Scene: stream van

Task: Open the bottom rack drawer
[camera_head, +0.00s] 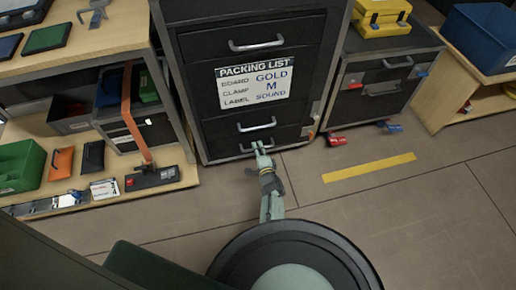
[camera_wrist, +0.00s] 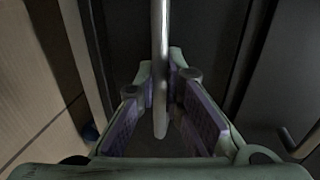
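The black rack (camera_head: 215,105) stands upright at the centre of the head view, with silver drawer handles on its front. The bottom drawer (camera_head: 225,150) looks closed, flush with the rack front. Its silver handle (camera_head: 270,148) is partly hidden by my gripper (camera_head: 258,147), which reaches it from the front. In the wrist view, the handle bar (camera_wrist: 160,60) runs vertically between the two purple-padded fingers of my gripper (camera_wrist: 163,90). The fingers are apart, with a gap visible on both sides of the bar, so the gripper looks open around it.
A packing list sign (camera_head: 253,82) is on the rack front. A shelf bench (camera_head: 90,45) with bins stands at left. A black cabinet (camera_head: 375,85) carrying a yellow case (camera_head: 382,18) stands at right. Red clamps (camera_head: 337,140) lie on the floor. Floor before the rack is mostly clear.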

